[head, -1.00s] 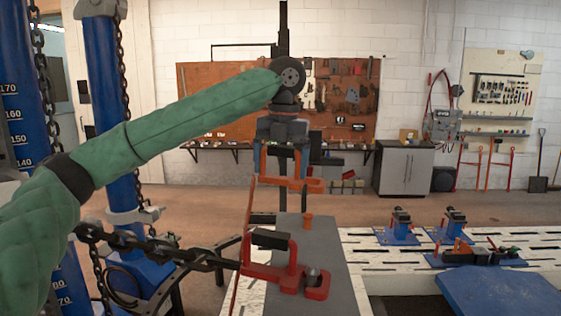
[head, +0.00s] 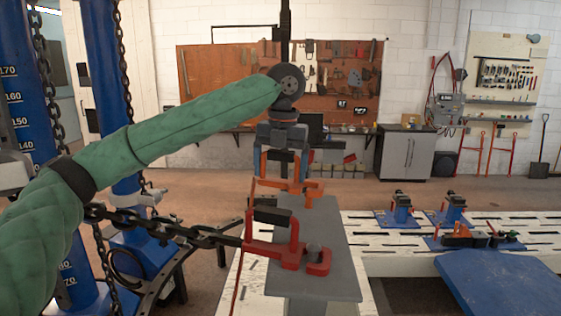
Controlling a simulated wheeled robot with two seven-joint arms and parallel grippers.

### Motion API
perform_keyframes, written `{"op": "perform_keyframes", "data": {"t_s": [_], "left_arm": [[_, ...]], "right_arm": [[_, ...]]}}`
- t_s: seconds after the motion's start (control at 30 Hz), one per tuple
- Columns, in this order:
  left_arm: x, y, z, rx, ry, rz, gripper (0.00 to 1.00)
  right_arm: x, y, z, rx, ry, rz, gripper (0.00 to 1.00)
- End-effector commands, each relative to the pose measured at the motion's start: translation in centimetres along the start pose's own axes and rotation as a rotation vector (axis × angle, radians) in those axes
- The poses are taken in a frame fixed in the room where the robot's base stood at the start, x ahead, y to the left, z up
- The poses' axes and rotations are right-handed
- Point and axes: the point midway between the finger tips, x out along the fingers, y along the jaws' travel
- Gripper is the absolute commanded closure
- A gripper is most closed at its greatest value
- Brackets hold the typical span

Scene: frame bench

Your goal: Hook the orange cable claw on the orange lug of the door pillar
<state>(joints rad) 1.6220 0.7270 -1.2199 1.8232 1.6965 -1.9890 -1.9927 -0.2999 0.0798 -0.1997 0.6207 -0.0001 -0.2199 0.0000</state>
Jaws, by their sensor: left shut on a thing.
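My left gripper (head: 281,170) points down over the far part of the grey door pillar (head: 335,262). It is shut on the orange cable claw (head: 270,184), whose open end reaches to the right. The orange lug (head: 308,201) stands up from the pillar just at the claw's right end. The claw and lug overlap in the head view. I cannot tell whether they touch or whether the claw is around the lug. A thin orange cable (head: 243,250) runs down at the pillar's left. My right gripper is not in view.
A red clamp (head: 318,266) on a dark chain (head: 160,228) grips the pillar's near part. Blue posts (head: 105,60) stand at the left. The white slotted bench (head: 395,262) carries several blue-based clamps (head: 402,212) at the right, with a blue plate (head: 500,282) in front.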

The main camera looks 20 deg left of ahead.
Motion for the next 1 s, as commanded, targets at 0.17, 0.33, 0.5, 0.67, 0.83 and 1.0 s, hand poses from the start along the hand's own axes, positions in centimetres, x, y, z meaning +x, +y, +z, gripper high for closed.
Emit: {"op": "perform_keyframes", "data": {"t_s": [0.17,0.33,0.5,0.67,0.83,1.0], "left_arm": [[1.0,0.0,0.0,0.000,0.000,-0.001,0.56],[2.0,0.0,0.0,0.000,-0.001,0.000,0.56],[2.8,0.0,0.0,0.001,-0.001,-0.001,0.56],[3.3,0.0,0.0,0.001,-0.001,-0.001,0.56],[3.5,0.0,0.0,0.001,-0.001,-0.001,0.56],[3.5,0.0,0.0,0.000,-0.001,-0.001,0.56]], "right_arm": [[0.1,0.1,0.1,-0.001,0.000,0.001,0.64],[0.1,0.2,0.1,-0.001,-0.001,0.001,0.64],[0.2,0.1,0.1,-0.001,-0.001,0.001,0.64],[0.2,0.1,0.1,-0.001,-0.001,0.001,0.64],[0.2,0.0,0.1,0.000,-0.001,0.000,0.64],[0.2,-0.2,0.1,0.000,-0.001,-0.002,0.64]]}}
